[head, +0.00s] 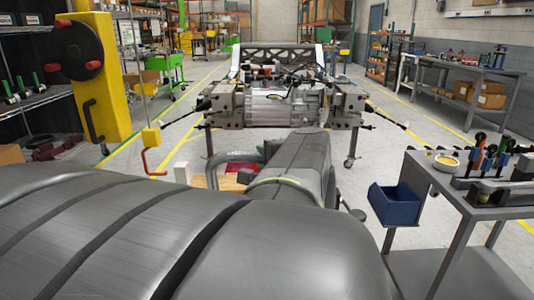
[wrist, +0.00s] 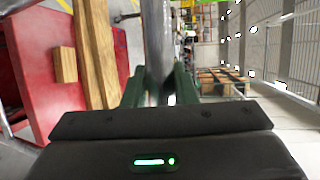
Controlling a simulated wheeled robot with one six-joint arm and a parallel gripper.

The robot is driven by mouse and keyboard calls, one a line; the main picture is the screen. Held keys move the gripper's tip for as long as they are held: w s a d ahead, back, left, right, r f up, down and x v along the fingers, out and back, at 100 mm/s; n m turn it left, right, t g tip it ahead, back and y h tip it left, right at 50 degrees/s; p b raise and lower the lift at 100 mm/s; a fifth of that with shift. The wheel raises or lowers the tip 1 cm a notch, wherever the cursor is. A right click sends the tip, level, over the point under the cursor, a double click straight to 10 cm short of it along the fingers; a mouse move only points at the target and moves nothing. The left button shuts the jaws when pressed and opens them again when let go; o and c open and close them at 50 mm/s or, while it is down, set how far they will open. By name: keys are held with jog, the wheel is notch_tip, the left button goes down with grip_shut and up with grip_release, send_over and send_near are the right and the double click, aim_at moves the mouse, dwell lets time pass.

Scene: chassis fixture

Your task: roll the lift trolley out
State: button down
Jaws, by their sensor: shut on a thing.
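The lift trolley is partly in view. In the wrist view its red body (wrist: 65,75) fills the left side, with wooden blocks (wrist: 97,50) on it. In the head view my arm hides the gripper and most of the trolley.
A chassis with a motor assembly (head: 283,100) stands on a legged fixture ahead. A yellow post (head: 95,75) is at the left. A grey workbench (head: 455,190) with a blue bin (head: 394,205) is close at the right. Floor beyond is open on both sides of the fixture.

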jog(key=shift+s+f, duration=0.45)
jog(key=shift+s, duration=0.4)
jog(key=c, duration=1.2)
grip_release()
jog(key=shift+w, duration=0.15)
jog(key=shift+o, duration=0.2)
jog(key=shift+r, duration=0.1)
jog(key=shift+r, duration=0.1)
